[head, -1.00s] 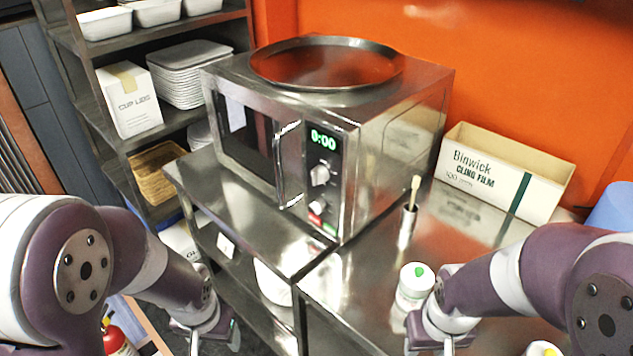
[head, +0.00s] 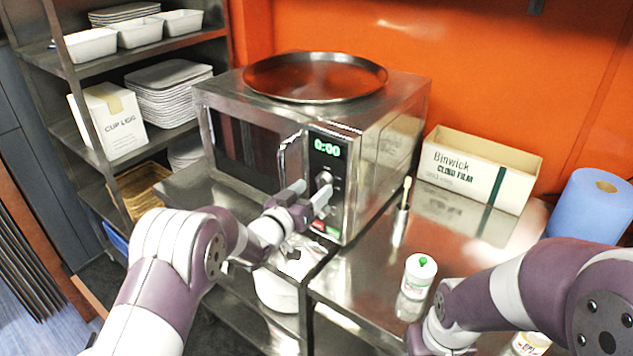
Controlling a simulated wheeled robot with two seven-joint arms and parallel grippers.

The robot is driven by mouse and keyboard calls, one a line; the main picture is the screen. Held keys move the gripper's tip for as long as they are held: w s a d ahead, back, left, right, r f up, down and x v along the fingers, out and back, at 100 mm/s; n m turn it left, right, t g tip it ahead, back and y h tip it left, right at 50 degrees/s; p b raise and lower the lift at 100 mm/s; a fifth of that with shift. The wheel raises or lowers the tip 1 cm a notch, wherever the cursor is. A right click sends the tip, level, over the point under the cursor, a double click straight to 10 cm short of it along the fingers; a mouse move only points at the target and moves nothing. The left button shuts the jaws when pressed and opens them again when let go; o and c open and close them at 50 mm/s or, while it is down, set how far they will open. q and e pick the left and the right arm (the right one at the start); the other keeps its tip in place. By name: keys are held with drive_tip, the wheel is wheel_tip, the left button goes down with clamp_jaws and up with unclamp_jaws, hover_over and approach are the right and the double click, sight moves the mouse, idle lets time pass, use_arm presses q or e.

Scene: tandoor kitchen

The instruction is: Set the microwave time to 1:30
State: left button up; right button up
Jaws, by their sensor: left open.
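The steel microwave (head: 377,150) stands on the steel counter with its door shut. Its green display (head: 327,147) reads 0:00. A dial (head: 323,180) sits on the panel below the display, and a red button and a green button (head: 332,231) are lower down. My left gripper (head: 312,191) is open in front of the control panel, its fingers close to the dial. I cannot tell whether they touch it. My right arm (head: 500,295) reaches in at the lower right; its gripper is out of the frame.
A round steel tray (head: 315,78) lies on top of the microwave. A brush in a metal holder (head: 401,222), a white green-topped bottle (head: 418,275), a cling film box (head: 480,170) and a blue roll (head: 590,208) stand to the right. Shelves with dishes (head: 170,92) are at left.

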sight(323, 182)
use_arm(q)
drive_tip(key=shift+x, duration=1.45)
drive_tip(key=c, duration=1.1)
drive_tip(key=shift+o, duration=0.2)
drive_tip(key=shift+f, duration=0.1)
